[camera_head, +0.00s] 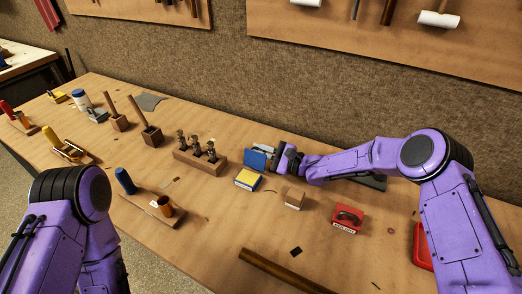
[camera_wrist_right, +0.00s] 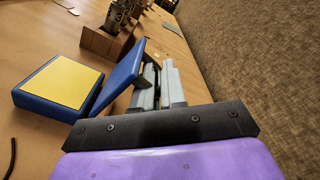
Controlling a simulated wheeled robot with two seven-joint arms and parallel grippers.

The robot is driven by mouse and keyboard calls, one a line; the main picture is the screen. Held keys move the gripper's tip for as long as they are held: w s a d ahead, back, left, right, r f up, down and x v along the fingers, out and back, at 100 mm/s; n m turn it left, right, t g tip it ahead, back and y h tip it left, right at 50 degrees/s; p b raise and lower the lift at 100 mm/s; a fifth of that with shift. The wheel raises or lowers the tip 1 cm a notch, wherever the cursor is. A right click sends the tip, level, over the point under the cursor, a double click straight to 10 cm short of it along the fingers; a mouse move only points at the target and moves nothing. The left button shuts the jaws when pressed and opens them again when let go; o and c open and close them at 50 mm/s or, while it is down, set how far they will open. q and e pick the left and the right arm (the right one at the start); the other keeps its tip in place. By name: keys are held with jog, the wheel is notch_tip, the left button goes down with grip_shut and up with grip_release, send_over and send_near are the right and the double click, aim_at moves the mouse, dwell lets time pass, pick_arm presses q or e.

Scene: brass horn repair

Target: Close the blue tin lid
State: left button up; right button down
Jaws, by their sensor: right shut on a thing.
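The blue tin (camera_head: 248,180) stands on the workbench with a yellow face showing inside its blue rim; it also shows in the right wrist view (camera_wrist_right: 60,87). Its blue lid (camera_head: 257,159) stands steeply raised at the tin's far side, and it tilts up beside the grey fingers in the right wrist view (camera_wrist_right: 118,77). My right gripper (camera_head: 273,155) is at the lid, shut on it; the fingers (camera_wrist_right: 158,85) partly hide the exact contact. My left arm shows at the lower left, with its gripper out of view.
A wooden block with metal pieces (camera_head: 200,160) stands left of the tin. A small cardboard-coloured box (camera_head: 295,198) and a red tin (camera_head: 347,219) stand to the right. A wooden rod (camera_head: 285,272) lies at the front. Bare bench lies in front of the tin.

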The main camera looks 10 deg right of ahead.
aim_at(256, 153)
jog(key=shift+r, duration=0.1)
dwell(0.7)
jog(key=n, duration=0.1)
jog(key=s+a+r+n, duration=0.1)
jog(key=n, duration=0.1)
jog(key=shift+s, duration=0.1)
jog(key=shift+s+a+r+n, duration=0.25)
jog(key=shift+s+n, duration=0.15)
jog(key=shift+n, duration=0.6)
jog(key=shift+s+a+r+n, duration=0.2)
jog(key=shift+s+n, duration=0.2)
jog(key=shift+n, duration=0.6)
jog(key=c, duration=1.5)
grip_release()
jog(key=b+v, duration=0.2)
jog(key=v, duration=0.8)
jog(key=shift+s+d, duration=0.2)
